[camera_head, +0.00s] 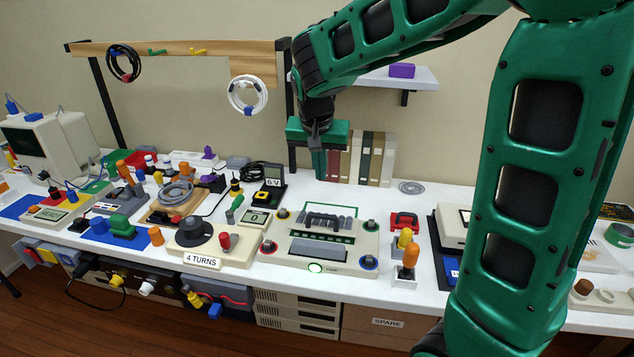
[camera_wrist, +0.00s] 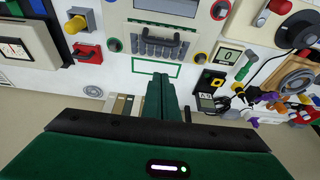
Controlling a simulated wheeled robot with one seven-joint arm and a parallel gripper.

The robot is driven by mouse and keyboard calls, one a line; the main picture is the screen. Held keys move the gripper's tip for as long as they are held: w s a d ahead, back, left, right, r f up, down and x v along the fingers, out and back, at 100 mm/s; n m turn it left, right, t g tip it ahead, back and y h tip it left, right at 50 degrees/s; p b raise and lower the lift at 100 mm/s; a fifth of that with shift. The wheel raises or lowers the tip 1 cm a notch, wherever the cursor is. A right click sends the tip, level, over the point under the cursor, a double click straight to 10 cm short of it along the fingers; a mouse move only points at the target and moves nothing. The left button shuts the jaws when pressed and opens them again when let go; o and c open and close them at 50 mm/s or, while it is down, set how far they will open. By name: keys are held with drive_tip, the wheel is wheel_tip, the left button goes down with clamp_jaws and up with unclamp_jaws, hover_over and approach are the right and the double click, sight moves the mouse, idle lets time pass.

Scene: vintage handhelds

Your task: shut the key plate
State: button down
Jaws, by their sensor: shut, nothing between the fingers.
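The beige device (camera_head: 330,260) stands at the middle of the white table, with corner knobs and a lit green button on its front. On its far half is what looks like the key plate (camera_head: 318,231), with a dark handle and a row of keys. It also shows in the wrist view (camera_wrist: 150,47) with the handle across it. I cannot tell its exact angle. My gripper (camera_head: 320,176) points down above the table behind the device, apart from the plate. In the wrist view the green fingers (camera_wrist: 162,82) are together and empty, near a green outline behind the device.
Books (camera_head: 362,158) stand behind my gripper, and a wall shelf (camera_head: 375,78) is above them. A 6V meter (camera_head: 272,182) and a small 0 display (camera_head: 256,218) are left of the device. A red clip (camera_head: 404,220) and an orange-topped knob (camera_head: 410,256) are to its right.

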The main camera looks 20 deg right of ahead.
hover_over(325, 216)
drive_tip(key=w, duration=0.2)
wheel_tip(325, 216, down, 8)
drive_tip(key=f, duration=0.2)
drive_tip(key=shift+s+a+f, duration=0.25)
drive_tip(key=shift+s+f, duration=0.05)
drive_tip(key=shift+s, duration=0.05)
drive_tip(key=shift+s+a+f, duration=0.15)
drive_tip(key=shift+f, duration=0.3)
